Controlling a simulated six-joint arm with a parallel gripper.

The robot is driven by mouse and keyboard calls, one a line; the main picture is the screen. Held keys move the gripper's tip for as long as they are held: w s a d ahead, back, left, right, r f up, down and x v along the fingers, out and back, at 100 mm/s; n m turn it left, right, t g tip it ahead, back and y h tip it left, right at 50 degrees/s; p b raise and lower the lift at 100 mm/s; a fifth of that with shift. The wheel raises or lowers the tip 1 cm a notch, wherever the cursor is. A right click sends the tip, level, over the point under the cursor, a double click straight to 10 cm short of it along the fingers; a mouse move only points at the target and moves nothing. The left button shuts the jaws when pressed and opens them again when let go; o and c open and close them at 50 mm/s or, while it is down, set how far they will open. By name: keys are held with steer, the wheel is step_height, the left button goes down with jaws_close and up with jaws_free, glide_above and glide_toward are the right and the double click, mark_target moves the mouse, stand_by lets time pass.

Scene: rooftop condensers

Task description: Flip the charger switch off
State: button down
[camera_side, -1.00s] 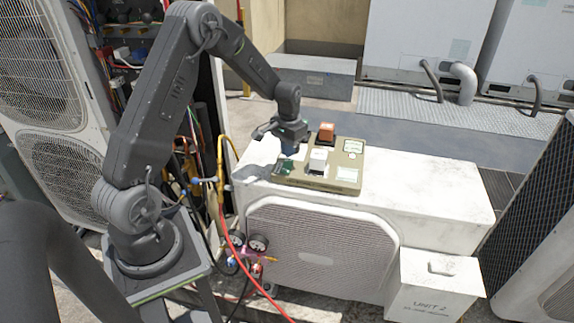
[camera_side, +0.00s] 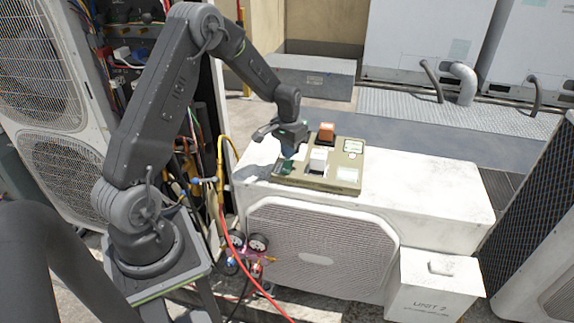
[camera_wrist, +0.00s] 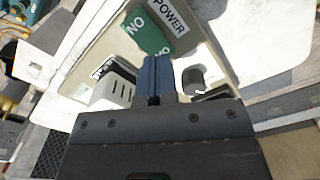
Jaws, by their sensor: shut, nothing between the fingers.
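An olive-tan panel (camera_side: 318,187) lies on top of the white condenser unit and carries an orange block (camera_side: 327,131), a white block (camera_side: 318,158) and pale labels. My gripper (camera_side: 287,152) is over the panel's left part, fingers down, shut and empty. In the wrist view the blue fingertips (camera_wrist: 155,65) are close together. They lie between the white block (camera_wrist: 115,88) and a grey rounded part (camera_wrist: 190,76). A green label (camera_wrist: 147,33) and a POWER label (camera_wrist: 168,15) are just beyond. I cannot tell which part is the charger switch, its position, or whether my fingertips touch anything.
The white condenser top (camera_side: 425,192) is clear to the right of the panel. A red hose (camera_side: 252,268), a yellow hose (camera_side: 220,172) and gauges (camera_side: 257,243) hang at its left front. A white UNIT 2 box (camera_side: 437,290) stands at the front right.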

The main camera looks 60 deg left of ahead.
mark_target(289, 161)
steer(key=shift+f, duration=1.05)
stand_by(0.4)
steer(key=shift+r, duration=3.55)
steer(key=shift+d+r, duration=0.2)
steer(key=shift+r, duration=0.05)
steer(key=s+d+r+m+t, duration=0.1)
steer(key=s+d+r, duration=0.3)
steer(key=d+r, duration=0.25)
steer(key=s+d+r+t, duration=0.2)
steer(key=s+d+r, duration=0.1)
steer(key=d+r, duration=0.4)
steer(key=s+d+r+m+t, duration=0.1)
steer(key=s+d+r, duration=0.1)
steer(key=s+d, duration=0.2)
steer(key=s+d+r+m+t, duration=0.1)
steer(key=s+d, duration=0.3)
steer(key=s, duration=0.7)
steer(key=shift+d+r+t, duration=0.3)
steer(key=shift+r, duration=0.3)
